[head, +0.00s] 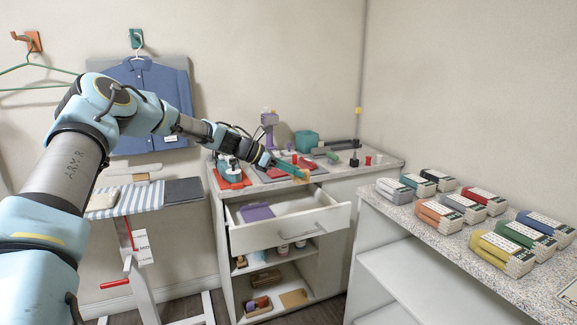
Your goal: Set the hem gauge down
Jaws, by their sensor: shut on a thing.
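My gripper (271,162) reaches in from the left over the sewing cabinet's worktop (338,171). It is shut on a thin, flat teal strip with an orange end, which looks like the hem gauge (292,171). The gauge points right and slightly down, over the worktop's front part near the open drawer (290,222). I cannot tell whether it touches the top or hangs just above it. The fingertips are small and partly hidden by the wrist.
Behind the gripper stand a purple and grey device (269,124), a teal bin (306,140) and red items. A striped ironing board (130,199) is at left. Folded cloth bundles (505,240) lie on the right counter.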

